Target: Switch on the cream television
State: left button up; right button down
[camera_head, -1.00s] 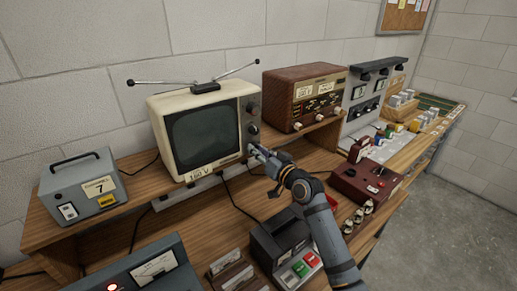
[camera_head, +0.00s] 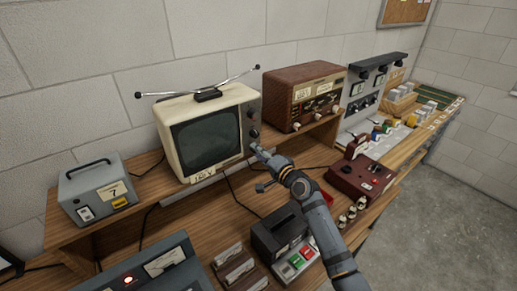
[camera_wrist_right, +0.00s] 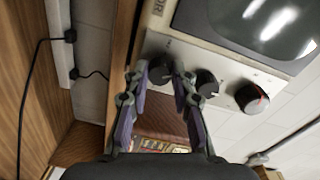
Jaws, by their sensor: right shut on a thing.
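The cream television (camera_head: 208,138) stands on the raised shelf of the bench, its screen dark in the head view. Its column of dark knobs (camera_head: 253,133) is on the right of its front. My right gripper (camera_head: 257,150) is at the bottom of that column. In the right wrist view my right gripper (camera_wrist_right: 163,82) is shut on the end knob (camera_wrist_right: 160,70), with a finger on each side. The middle knob (camera_wrist_right: 206,83) and a knob with a red mark (camera_wrist_right: 251,97) are beside it, untouched. My left gripper is out of view.
A brown radio (camera_head: 303,97) stands close to the right of the television. A grey box marked 7 (camera_head: 98,190) is at the left.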

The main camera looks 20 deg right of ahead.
jog(key=shift+m+p, duration=0.55)
jog(key=shift+m, duration=0.45)
jog(key=c, duration=1.1)
grip_release()
jog(key=v, duration=1.2)
